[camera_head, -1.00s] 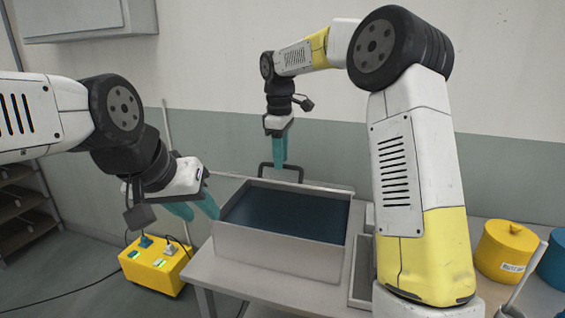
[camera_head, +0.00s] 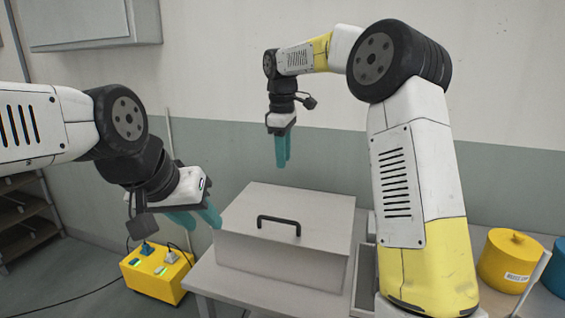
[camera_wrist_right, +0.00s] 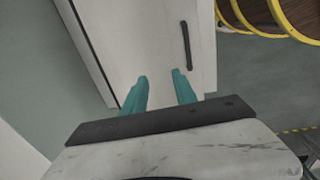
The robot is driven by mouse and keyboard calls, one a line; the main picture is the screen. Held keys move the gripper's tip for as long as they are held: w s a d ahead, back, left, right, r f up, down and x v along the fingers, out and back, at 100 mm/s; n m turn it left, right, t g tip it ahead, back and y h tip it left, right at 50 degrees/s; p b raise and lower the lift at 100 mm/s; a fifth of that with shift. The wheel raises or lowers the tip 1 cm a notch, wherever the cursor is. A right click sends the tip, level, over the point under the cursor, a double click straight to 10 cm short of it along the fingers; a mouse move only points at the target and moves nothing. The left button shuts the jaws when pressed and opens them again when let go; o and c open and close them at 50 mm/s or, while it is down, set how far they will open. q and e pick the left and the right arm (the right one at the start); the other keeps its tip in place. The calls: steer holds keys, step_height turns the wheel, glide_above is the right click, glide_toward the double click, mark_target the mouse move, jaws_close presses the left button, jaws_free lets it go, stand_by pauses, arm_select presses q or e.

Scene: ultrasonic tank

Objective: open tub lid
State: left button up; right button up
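The tub (camera_head: 280,267) is a grey metal box on a table. Its flat grey lid (camera_head: 305,203) lies down over the top, so the inside is hidden. A black bar handle (camera_head: 279,224) stands near the lid's front edge. My right gripper (camera_head: 283,166) hangs fingers-down above the lid's back edge, apart from the handle. In the right wrist view its teal fingers (camera_wrist_right: 160,90) are apart with nothing between them, and the handle (camera_wrist_right: 187,46) lies beyond them. My left gripper (camera_head: 196,221) is open and empty, left of the tub.
A yellow control box (camera_head: 155,273) with plugs stands at the lower left. A yellow lidded pot (camera_head: 508,260) and part of a blue one (camera_head: 556,268) are at the right. A wall cabinet (camera_head: 95,22) hangs at the upper left. Bare table shows before the tub.

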steer(key=shift+w+d+r, duration=0.1)
steer(key=shift+w+r, duration=0.1)
steer(key=shift+r, duration=0.7)
steer(key=shift+w+d+r, duration=0.1)
steer(key=shift+w+r, duration=0.1)
steer(key=shift+r, duration=0.75)
steer(key=shift+w+r, duration=0.2)
steer(key=shift+r, duration=0.7)
